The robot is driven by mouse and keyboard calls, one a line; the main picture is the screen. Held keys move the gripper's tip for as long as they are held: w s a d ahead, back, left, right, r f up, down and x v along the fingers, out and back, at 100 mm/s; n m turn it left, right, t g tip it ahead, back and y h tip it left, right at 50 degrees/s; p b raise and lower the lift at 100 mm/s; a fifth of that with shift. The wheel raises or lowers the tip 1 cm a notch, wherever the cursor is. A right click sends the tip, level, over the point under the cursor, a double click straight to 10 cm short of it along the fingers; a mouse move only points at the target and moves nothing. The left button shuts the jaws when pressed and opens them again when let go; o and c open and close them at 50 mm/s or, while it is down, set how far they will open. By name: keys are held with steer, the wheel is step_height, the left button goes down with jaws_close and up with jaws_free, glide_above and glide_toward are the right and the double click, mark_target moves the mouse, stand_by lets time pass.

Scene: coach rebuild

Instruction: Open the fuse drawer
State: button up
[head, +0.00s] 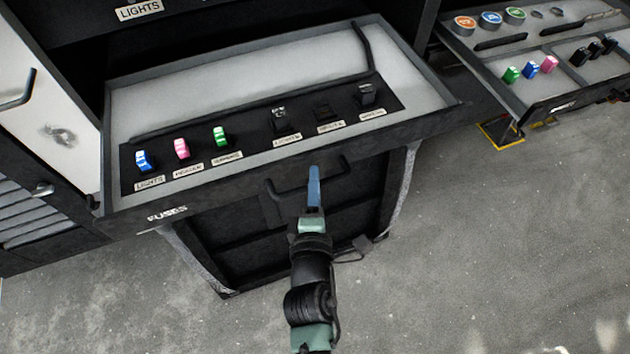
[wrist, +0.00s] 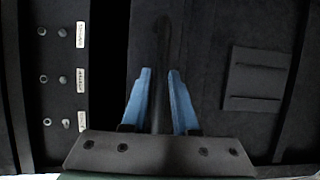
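The fuse drawer (head: 170,215), labelled FUSES, is pulled out in the head view. Its grey tray shows a black panel with blue (head: 143,160), pink (head: 181,149) and green (head: 220,137) fuses on the left and black pieces in sockets on the right. A dark bar handle (head: 285,190) is on its front. My gripper (head: 314,172) is at this handle, its blue fingers across the bar. In the wrist view the dark handle bar (wrist: 161,45) runs between the two blue fingertips (wrist: 160,75), which sit close on both sides of it. The fingers look shut on the handle.
A second open drawer (head: 515,105) at the upper right holds round coloured pieces and green, blue and pink fuses. A white cabinet door (head: 45,100) with a black handle stands at the left. A LIGHTS label (head: 139,9) is above. Grey floor (head: 480,260) lies clear at the right.

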steer(key=shift+o, duration=1.2)
steer(key=shift+s, duration=0.1)
steer(key=b+v, duration=0.1)
steer(key=v, duration=1.1)
steer(key=shift+s+b, duration=0.4)
steer(key=shift+r, duration=0.1)
